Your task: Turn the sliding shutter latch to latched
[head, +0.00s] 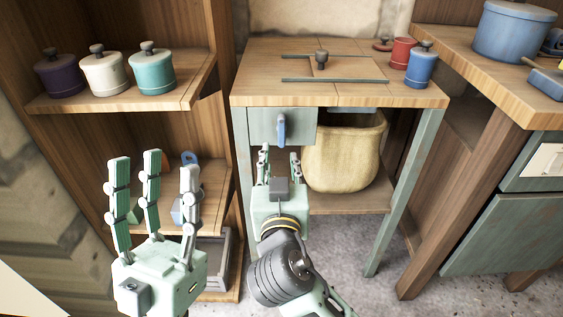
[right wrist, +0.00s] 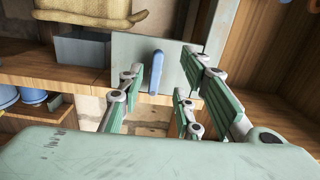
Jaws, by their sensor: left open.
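A blue lever (head: 281,130) stands upright on the grey-green front panel (head: 261,124) under the left side of the wooden table. It looks like a latch handle, but I cannot tell for sure. The lever also shows in the right wrist view (right wrist: 156,71), in line with the gap between my right fingers. My right gripper (head: 280,157) is open and empty, just below and in front of the lever, apart from it. On the table top, two thin rails flank a wooden panel with a dark knob (head: 322,58). My left gripper (head: 153,172) is open and empty, in front of the left shelves.
A woven basket (head: 345,155) sits under the table, right of the panel. Red (head: 402,52) and blue (head: 420,68) jars stand on the table's right side. Lidded pots (head: 153,70) line the left shelf. A counter with a large blue pot (head: 513,30) is at right.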

